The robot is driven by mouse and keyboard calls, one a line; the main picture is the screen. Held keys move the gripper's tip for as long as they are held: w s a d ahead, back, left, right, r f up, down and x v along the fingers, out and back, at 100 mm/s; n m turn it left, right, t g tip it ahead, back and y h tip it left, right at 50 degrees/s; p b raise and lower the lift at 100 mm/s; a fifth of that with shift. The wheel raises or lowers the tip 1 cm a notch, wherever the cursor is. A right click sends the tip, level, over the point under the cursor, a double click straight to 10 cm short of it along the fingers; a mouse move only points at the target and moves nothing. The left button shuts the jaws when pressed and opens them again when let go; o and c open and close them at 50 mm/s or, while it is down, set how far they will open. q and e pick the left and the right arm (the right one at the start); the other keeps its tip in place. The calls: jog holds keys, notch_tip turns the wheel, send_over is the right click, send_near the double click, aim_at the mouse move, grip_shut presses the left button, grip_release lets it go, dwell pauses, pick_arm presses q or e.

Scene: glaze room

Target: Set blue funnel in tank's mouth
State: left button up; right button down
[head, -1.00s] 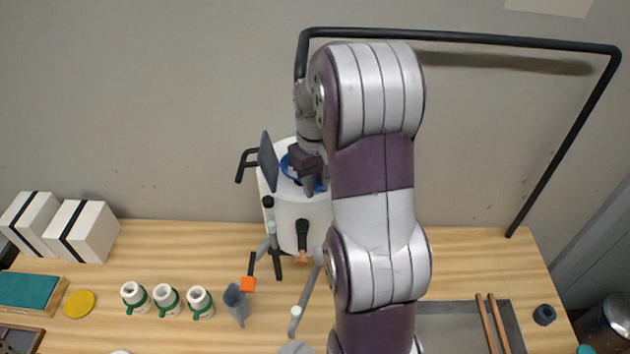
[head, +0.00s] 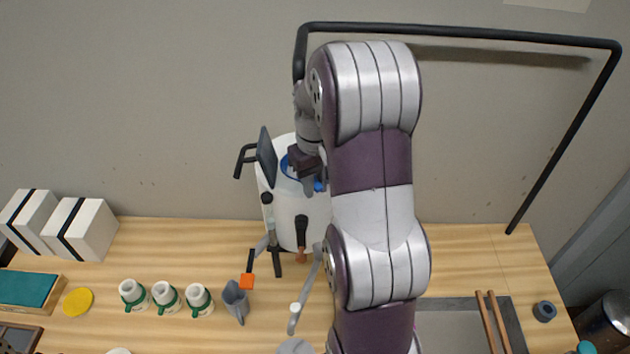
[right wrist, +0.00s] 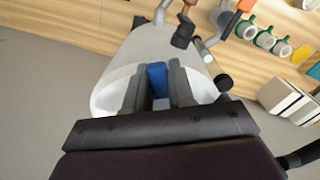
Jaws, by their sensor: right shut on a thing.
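The white tank (head: 287,215) stands at the back of the bench, with its dark lid panel (head: 267,158) standing up at its left. My right gripper (head: 315,183) is over the tank's top, pointing down, shut on the blue funnel (head: 286,166). Blue shows on both sides of the gripper in the head view. In the right wrist view the fingers (right wrist: 157,88) clasp a blue part of the funnel (right wrist: 157,76) above the white tank (right wrist: 150,52). The arm and gripper hide much of the mouth; I cannot tell whether the funnel rests in it. My left gripper is out of view.
A black tap (head: 301,230) is on the tank's front. White boxes (head: 88,230) are at left, a grey tray (head: 450,328) at right. A black pipe frame (head: 460,34) spans behind.

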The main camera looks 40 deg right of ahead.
dwell(0.3)
jog(key=c, duration=0.9)
grip_release()
jog(key=shift+r, duration=0.2)
notch_tip(320, 180, up, 6)
jog(key=p, duration=0.3)
jog(key=shift+r, duration=0.1)
jog(key=shift+s+r+p, duration=0.1)
jog(key=shift+r+p, duration=0.4)
jog(key=shift+p, duration=0.1)
jog(key=shift+f, duration=0.1)
